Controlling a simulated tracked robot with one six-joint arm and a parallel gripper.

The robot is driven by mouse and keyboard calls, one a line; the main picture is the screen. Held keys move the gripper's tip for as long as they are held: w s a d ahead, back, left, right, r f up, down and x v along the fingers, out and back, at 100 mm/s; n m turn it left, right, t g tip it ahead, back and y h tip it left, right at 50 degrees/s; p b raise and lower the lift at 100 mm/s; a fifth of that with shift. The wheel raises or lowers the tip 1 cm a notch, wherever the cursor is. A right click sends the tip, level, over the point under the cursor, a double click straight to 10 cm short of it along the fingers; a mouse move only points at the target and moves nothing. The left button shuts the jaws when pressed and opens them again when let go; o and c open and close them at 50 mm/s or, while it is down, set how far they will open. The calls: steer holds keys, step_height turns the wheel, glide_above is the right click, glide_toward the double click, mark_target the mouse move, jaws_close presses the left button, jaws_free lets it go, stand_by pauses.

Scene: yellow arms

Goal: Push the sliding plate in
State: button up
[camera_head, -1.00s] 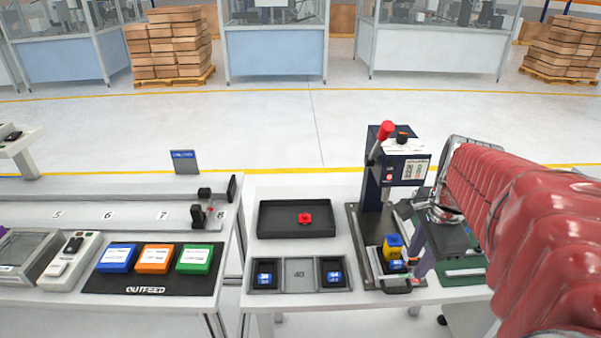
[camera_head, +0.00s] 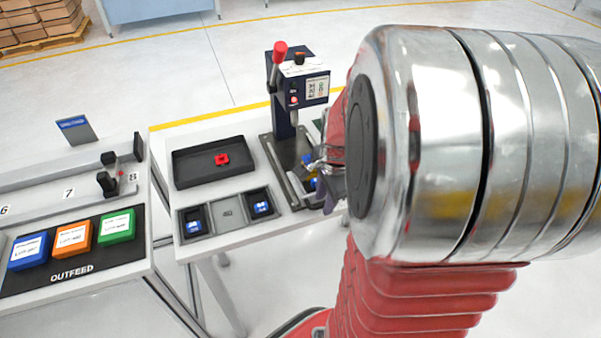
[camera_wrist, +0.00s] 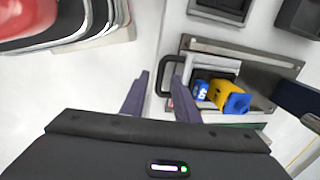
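In the wrist view, the sliding plate's black U-shaped handle (camera_wrist: 161,80) sticks out from the press base (camera_wrist: 262,68). A dark nest on the plate holds a blue block (camera_wrist: 200,90), with a yellow block (camera_wrist: 228,95) beside it. My gripper (camera_wrist: 160,75) is open; its purple fingers appear on either side of the handle bar, the right one overlapping the handle. Whether they touch it, I cannot tell. In the head view, the press (camera_head: 297,85) with its red lever stands upright, and my gripper (camera_head: 335,183) is at its front, with my arm hiding much of the plate.
Left of the press are a black tray (camera_head: 215,174) with a red piece and a grey holder (camera_head: 229,212) with two blue blocks. The outfeed table (camera_head: 140,250) stands further left across a gap. My arm blocks the right of the head view.

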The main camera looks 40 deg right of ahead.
steer(key=shift+f, duration=0.1)
jaws_close()
stand_by(0.3)
stand_by(0.4)
